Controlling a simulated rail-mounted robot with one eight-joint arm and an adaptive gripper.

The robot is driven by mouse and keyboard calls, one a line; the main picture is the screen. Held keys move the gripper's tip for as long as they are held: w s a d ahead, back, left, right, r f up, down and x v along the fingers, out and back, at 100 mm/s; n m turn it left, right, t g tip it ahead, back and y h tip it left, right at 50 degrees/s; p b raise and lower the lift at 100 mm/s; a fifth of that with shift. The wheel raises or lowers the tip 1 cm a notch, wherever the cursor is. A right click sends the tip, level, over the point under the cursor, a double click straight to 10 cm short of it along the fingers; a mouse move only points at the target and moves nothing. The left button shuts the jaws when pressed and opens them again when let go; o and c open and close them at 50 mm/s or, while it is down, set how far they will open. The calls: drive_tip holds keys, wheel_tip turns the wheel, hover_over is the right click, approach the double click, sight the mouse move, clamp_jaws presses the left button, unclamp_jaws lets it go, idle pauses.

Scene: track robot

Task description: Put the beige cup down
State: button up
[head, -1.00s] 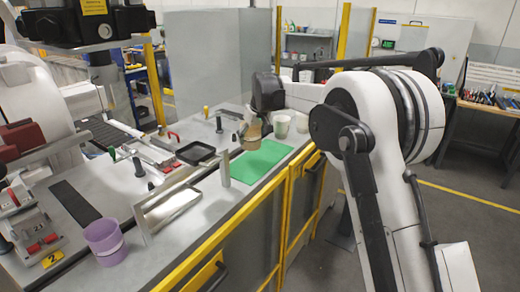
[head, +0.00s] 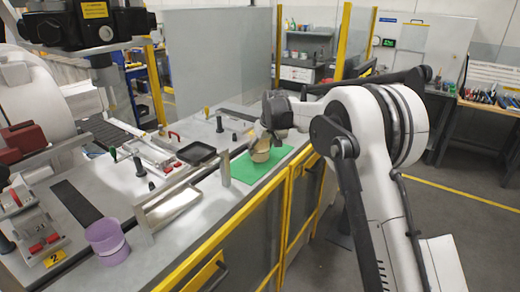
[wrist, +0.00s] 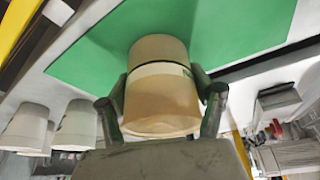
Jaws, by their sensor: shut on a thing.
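The beige cup (head: 261,155) is between the fingers of my gripper (head: 264,142) and looks roughly upright, over the green mat (head: 250,177). In the wrist view the beige cup (wrist: 160,90) fills the space between the two fingers of my gripper (wrist: 163,92), which is shut on its sides. The green mat (wrist: 90,50) lies behind the cup there. I cannot tell whether the cup's base touches the mat.
Two pale cups (wrist: 77,127) (wrist: 27,127) stand to the left in the wrist view. The near part of the mat is clear.

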drive_tip(key=o, duration=1.3)
drive_tip(key=shift+f, duration=0.1)
drive_tip(key=shift+o, duration=0.2)
drive_tip(key=v, duration=1.3)
drive_tip(key=s+d+r+m, duration=0.2)
drive_tip(key=s+d+r, duration=0.55)
drive_tip(key=s, duration=0.35)
drive_tip(key=s+d+m+t+h, duration=0.1)
drive_tip(key=s+d, duration=0.2)
drive_tip(key=s, duration=0.4)
drive_tip(key=s+d+m+t, duration=0.1)
drive_tip(key=s+d, duration=0.3)
drive_tip(key=s, duration=0.3)
drive_tip(key=s+d+f+m, duration=0.1)
drive_tip(key=s+d+f, duration=0.1)
drive_tip(key=s, duration=0.6)
drive_tip(key=s+d+f+m+t+h, duration=0.1)
drive_tip(key=s+d+f, duration=0.2)
drive_tip(key=s+f, duration=0.2)
drive_tip(key=s+d+f+m, duration=0.1)
drive_tip(key=s+d+f, duration=0.1)
drive_tip(key=s, duration=0.9)
drive_tip(key=shift+s+d+f+h+b, duration=0.3)
drive_tip(key=shift+s+d+f+h, duration=0.1)
drive_tip(key=shift+f, duration=0.35)
